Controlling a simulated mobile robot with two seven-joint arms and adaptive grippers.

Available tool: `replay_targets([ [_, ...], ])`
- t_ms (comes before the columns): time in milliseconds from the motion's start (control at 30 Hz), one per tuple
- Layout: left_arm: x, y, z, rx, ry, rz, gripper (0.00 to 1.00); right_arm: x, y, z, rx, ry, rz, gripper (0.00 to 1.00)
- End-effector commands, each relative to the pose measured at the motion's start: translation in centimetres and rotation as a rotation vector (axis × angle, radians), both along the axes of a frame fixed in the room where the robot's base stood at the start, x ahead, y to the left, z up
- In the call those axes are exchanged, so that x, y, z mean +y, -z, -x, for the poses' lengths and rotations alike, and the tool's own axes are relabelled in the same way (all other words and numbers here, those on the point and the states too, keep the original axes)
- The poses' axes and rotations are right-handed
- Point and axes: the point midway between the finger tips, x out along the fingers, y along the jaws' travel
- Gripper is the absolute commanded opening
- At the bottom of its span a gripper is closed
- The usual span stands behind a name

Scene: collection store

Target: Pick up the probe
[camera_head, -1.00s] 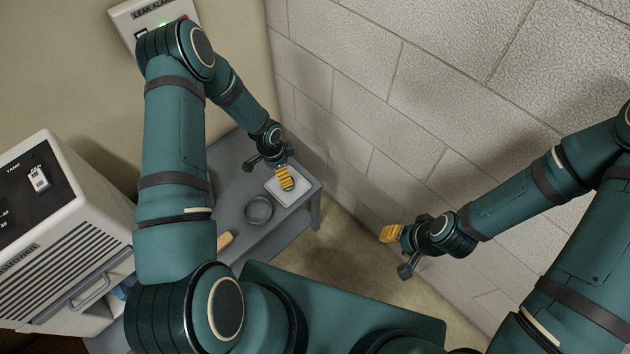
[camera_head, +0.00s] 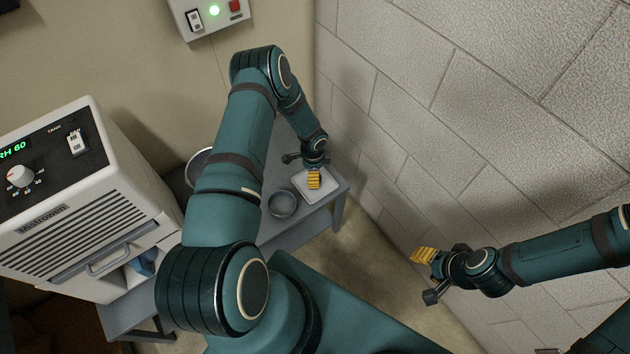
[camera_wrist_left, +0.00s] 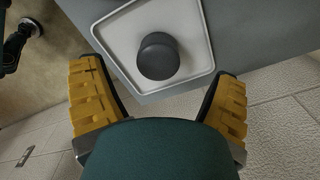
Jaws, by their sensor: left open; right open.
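A dark grey round piece stands on a white tray (camera_wrist_left: 110,30) in the left wrist view; it may be the probe (camera_wrist_left: 157,57), but only its round end shows. My left gripper (camera_wrist_left: 160,80) is open, its yellow fingers on either side of this piece with gaps, and nothing is held. In the head view the left gripper (camera_head: 314,180) is over the tray (camera_head: 327,192) on the grey table and hides the piece. My right gripper (camera_head: 424,256) is open and empty, out over the floor near the block wall.
A grey round dish (camera_head: 282,204) stands on the table (camera_head: 290,235) beside the tray. A white round thing (camera_head: 198,165) is partly hidden behind my left arm. A large white dehumidifier (camera_head: 85,200) stands at left. The block wall (camera_head: 480,110) closes off the right side.

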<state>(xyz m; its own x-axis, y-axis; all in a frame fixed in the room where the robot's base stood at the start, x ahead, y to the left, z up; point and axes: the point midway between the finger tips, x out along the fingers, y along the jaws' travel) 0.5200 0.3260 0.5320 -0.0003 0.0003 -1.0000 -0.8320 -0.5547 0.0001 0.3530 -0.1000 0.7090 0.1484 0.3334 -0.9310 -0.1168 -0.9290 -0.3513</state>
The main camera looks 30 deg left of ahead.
Motion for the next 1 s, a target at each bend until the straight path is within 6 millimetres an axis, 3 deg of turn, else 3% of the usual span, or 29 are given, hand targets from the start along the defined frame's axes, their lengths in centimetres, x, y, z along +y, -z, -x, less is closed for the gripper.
replay_targets([
  [400,-0.3,5.0,0.0,0.000,-0.002,0.001,0.88,-0.1,1.6,-0.3,-0.008,0.002,0.001,0.47],
  [633,-0.3,5.0,-0.1,-0.001,-0.001,0.001,0.88,-0.1,1.5,-0.3,-0.008,0.002,0.001,0.47],
  [667,-0.3,5.0,-0.1,-0.001,-0.001,0.001,0.84,-0.1,1.5,-0.3,-0.008,0.002,0.001,0.47],
  [867,-0.3,5.0,-0.1,0.000,-0.001,0.000,0.14,-0.1,1.5,-0.3,-0.008,0.002,0.001,0.47],
  [1000,-0.3,5.0,-0.1,0.000,-0.001,0.000,0.14,0.0,1.5,-0.3,-0.008,0.002,0.001,0.47],
])
